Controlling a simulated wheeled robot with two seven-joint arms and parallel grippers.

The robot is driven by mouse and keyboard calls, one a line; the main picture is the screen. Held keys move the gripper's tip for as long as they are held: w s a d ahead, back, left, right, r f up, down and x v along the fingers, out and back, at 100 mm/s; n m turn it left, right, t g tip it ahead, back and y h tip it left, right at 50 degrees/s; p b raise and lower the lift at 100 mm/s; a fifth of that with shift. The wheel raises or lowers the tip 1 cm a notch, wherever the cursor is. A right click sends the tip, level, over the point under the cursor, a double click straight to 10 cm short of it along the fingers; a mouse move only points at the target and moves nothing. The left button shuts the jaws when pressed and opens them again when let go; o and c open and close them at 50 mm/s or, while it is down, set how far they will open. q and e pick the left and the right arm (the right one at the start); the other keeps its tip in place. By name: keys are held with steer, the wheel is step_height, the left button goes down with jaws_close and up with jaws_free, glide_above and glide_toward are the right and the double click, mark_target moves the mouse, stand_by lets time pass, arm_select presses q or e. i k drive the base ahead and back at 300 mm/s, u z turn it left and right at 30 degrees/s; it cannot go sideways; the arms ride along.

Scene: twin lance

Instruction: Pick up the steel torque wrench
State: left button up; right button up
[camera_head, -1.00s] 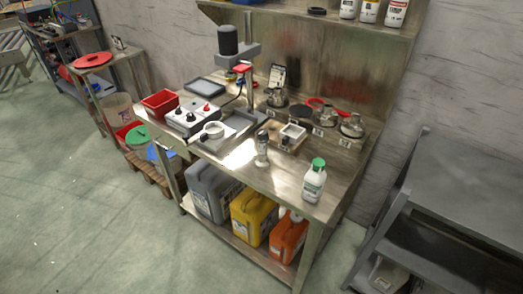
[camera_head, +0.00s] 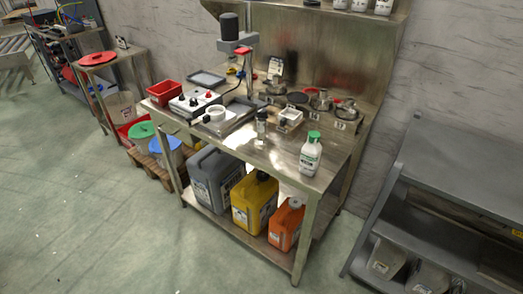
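I cannot make out a steel torque wrench in the head view. A steel workbench (camera_head: 285,165) stands in the middle of the view with many items on its top. A small upright metallic item (camera_head: 261,126) stands near the bench's front edge; it is too small to identify. Neither of my grippers is in view, so I cannot see their state.
A white bottle with a green cap (camera_head: 310,155) stands at the bench's right front. Grey, yellow (camera_head: 253,203) and orange (camera_head: 285,222) canisters fill its lower shelf. A dark grey shelf unit (camera_head: 450,190) stands at right. The floor (camera_head: 90,220) at left is clear.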

mark_target(260, 142)
steer(key=u, duration=1.25)
steer(key=i, duration=0.75)
steer(key=z, duration=0.75)
steer(key=i, duration=0.45)
steer(key=z, duration=0.55)
